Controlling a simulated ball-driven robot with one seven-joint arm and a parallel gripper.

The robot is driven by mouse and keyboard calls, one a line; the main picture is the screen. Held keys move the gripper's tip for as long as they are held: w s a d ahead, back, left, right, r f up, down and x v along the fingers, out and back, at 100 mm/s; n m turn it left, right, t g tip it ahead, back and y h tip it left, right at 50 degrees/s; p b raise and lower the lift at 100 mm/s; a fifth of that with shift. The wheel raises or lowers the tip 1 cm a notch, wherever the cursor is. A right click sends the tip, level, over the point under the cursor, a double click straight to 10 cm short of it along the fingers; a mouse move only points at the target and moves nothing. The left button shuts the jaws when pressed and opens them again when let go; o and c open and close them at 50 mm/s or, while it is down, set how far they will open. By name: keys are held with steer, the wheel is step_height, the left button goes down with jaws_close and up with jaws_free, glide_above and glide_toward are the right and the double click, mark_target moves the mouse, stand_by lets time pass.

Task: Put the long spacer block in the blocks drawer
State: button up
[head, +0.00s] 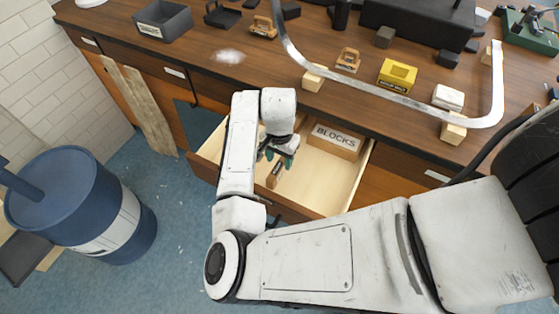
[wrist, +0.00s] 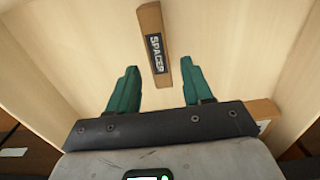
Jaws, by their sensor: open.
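The long spacer block (head: 274,176), a brown wooden bar with a black "SPACER" label, lies on the floor of the open blocks drawer (head: 325,181). In the wrist view the spacer block (wrist: 152,30) runs lengthwise, its near end showing between my green fingers. My gripper (head: 278,157) is over the drawer, open and empty, and it also shows in the wrist view (wrist: 158,72). Neither finger appears to touch the block; the height gap is hard to tell. In the head view my arm hides the drawer's left part.
A wooden block labelled "BLOCKS" (head: 336,139) stands at the drawer's back. The workbench (head: 230,75) above holds a grey tray (head: 162,21), a yellow block (head: 397,75) and a curved metal strip (head: 400,100). A blue drum (head: 80,205) stands at left.

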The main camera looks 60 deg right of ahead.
mark_target(280, 165)
step_height(280, 165, up, 10)
stand_by(0.4)
